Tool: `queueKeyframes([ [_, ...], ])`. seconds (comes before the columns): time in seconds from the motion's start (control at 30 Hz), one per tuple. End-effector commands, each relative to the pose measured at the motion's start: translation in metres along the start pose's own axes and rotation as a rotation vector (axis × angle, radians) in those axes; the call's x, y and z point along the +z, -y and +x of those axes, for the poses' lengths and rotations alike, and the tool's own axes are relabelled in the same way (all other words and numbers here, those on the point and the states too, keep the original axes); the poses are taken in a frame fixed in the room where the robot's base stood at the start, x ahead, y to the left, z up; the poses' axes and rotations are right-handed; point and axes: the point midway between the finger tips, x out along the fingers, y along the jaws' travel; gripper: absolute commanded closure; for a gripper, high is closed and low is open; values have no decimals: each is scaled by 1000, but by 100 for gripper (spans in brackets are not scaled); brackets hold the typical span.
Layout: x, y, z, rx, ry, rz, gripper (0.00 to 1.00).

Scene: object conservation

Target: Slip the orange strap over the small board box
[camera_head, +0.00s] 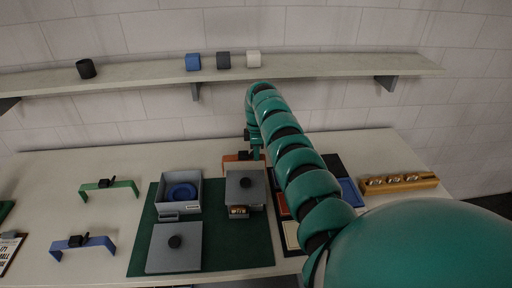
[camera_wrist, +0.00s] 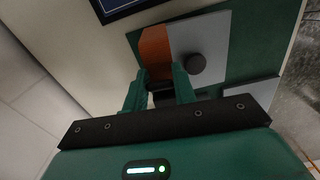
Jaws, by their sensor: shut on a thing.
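The small box (camera_head: 238,211) stands on the green mat, with a grey lid (camera_head: 235,183) and black knob on top. The lid and knob also show in the wrist view (camera_wrist: 212,40). The orange strap (camera_head: 231,166) is at the far edge of this box; in the wrist view the strap (camera_wrist: 154,45) lies directly beside the lid's edge. I cannot tell whether it overlaps the lid. My gripper (camera_wrist: 160,88) is shut on the strap's black handle. In the head view my arm hides part of the strap and gripper.
An open grey box (camera_head: 161,191) with a blue ring (camera_head: 182,191) and a loose grey lid (camera_head: 168,257) are left of it. Green (camera_head: 123,184) and blue (camera_head: 62,244) straps stand further left. A wooden block (camera_head: 402,186) and partly hidden tray are right. A shelf (camera_head: 140,76) runs behind.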

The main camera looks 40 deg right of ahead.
Motion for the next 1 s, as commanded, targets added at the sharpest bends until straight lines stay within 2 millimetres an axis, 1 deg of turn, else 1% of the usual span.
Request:
queueKeyframes([
  [0.1,0,0,15,2,0,0,100],
  [0.6,-1,0,59,2,-1,-1,100],
  [0.77,0,0,66,2,-1,-1,100],
  [1.0,0,-1,67,2,-1,0,100],
])
